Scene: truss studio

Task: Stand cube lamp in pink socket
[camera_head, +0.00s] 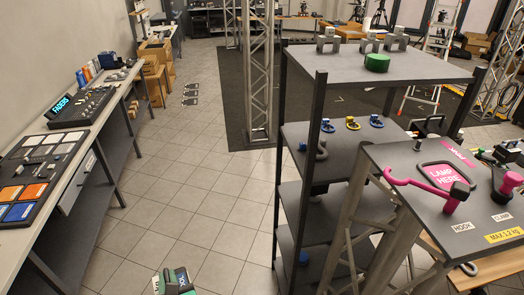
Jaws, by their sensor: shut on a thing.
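A pink square marked "LAMP HERE" (443,175), set in a dark rounded frame, lies on the grey-topped stand at the right. I cannot tell whether it is the pink socket itself. A pink hook-shaped piece (410,184) with a dark block at its right end rises in front of it and partly covers it. I make out no cube lamp for certain. My gripper is not clearly in view. A green and black item (176,284) is cut off by the bottom edge, and I cannot tell what it is.
A long bench with panels (62,140) lines the left wall.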

